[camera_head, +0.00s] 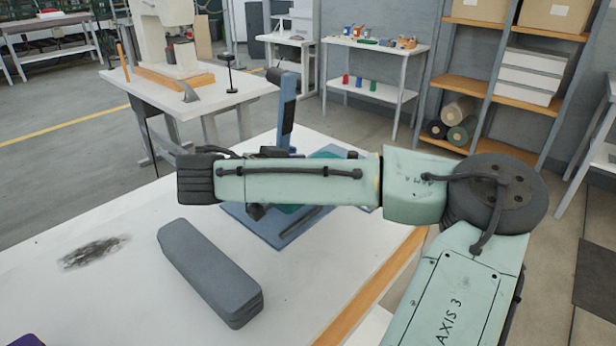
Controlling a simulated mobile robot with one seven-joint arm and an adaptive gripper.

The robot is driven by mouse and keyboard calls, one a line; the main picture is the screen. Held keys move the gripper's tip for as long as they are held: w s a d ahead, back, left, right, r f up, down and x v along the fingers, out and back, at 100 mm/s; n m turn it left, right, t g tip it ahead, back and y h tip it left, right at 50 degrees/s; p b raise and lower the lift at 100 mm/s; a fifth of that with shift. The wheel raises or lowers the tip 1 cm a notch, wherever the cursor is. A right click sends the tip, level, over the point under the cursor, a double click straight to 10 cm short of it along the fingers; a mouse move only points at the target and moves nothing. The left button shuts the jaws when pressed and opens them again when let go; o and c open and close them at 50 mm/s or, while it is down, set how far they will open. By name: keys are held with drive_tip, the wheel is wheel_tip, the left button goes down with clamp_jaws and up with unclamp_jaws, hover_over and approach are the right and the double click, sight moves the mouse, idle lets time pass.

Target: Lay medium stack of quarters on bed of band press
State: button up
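The press, which I take for the band press, stands on the white table behind my arm. Its blue upright (287,112) rises above the arm, and its flat blue base (292,232) shows below it. A teal surface (325,154) shows on it; my arm hides much of the bed. A long grey block with rounded edges (208,272) lies on the table in front of the press, apart from it; I cannot tell whether it is a stack of quarters. No other stack can be clearly made out. My arm crosses the view, and my gripper cannot be made out.
The white table (130,212) has a dark smudge (92,252) at left and a purple thing (28,340) cut off at the bottom left corner. Free room lies left of the grey block. Another table with a sewing machine (160,35) stands behind.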

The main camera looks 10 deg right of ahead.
drive_tip(key=shift+w+d, duration=0.2)
drive_tip(key=shift+w, duration=0.45)
drive_tip(key=f, duration=0.1)
drive_tip(key=f+p, duration=0.1)
drive_tip(key=shift+w+d+f, duration=0.15)
drive_tip(key=shift+w+f, duration=0.2)
drive_tip(key=shift+f, duration=0.5)
drive_tip(key=shift+f, duration=0.2)
drive_tip(key=o, duration=1.4)
drive_tip(key=shift+r, duration=0.1)
